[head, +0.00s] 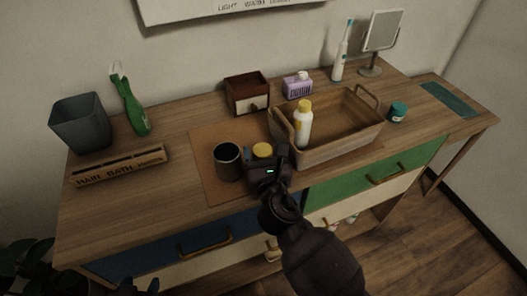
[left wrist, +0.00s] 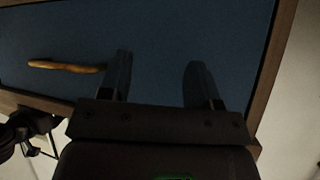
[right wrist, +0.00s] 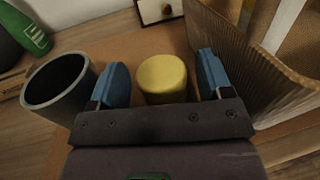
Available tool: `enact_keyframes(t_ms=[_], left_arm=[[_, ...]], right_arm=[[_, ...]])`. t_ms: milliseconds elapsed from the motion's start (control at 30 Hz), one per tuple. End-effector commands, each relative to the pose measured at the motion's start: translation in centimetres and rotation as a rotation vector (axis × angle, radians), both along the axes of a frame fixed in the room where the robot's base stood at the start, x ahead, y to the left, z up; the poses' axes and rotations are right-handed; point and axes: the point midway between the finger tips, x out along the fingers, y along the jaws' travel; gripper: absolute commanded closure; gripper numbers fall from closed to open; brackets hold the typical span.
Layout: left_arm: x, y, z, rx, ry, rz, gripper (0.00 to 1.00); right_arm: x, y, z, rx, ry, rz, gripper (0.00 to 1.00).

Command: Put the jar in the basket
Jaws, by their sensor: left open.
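A jar with a yellow lid (head: 262,150) stands on the brown mat, left of the basket (head: 330,151). The right wrist view shows the yellow lid (right wrist: 163,76) between the two blue-padded fingers of my right gripper (right wrist: 165,75), with a small gap on each side. My right gripper is open; its body hides the jar's lower part in the head view. A white bottle with a yellow cap (head: 303,125) stands in the basket. A small teal jar (head: 398,112) stands right of the basket. My left gripper (left wrist: 158,70) is open and empty, facing the blue drawer front (left wrist: 150,30).
A dark cup (head: 227,162) stands close left of my right gripper. The basket wall (right wrist: 237,60) is close on its right. A wooden rack (head: 120,166) lies at the left.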

Motion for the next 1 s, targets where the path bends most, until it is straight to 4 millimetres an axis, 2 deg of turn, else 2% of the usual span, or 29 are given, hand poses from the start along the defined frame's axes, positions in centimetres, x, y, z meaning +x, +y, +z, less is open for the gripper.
enact_keyframes(t_ms=[367,433,1000], left_arm=[[0.3,0.0,0.4,0.001,-0.008,-0.002,0.43],[0.3,0.0,0.4,0.001,-0.008,-0.002,0.43],[0.1,0.1,0.3,0.002,-0.003,-0.001,0.43]], right_arm=[[0.0,0.0,0.5,-0.001,-0.002,0.0,0.23],[-0.6,-0.1,0.3,-0.001,0.0,0.0,0.23],[-10.1,-1.2,0.2,-0.001,0.002,0.0,0.23]])
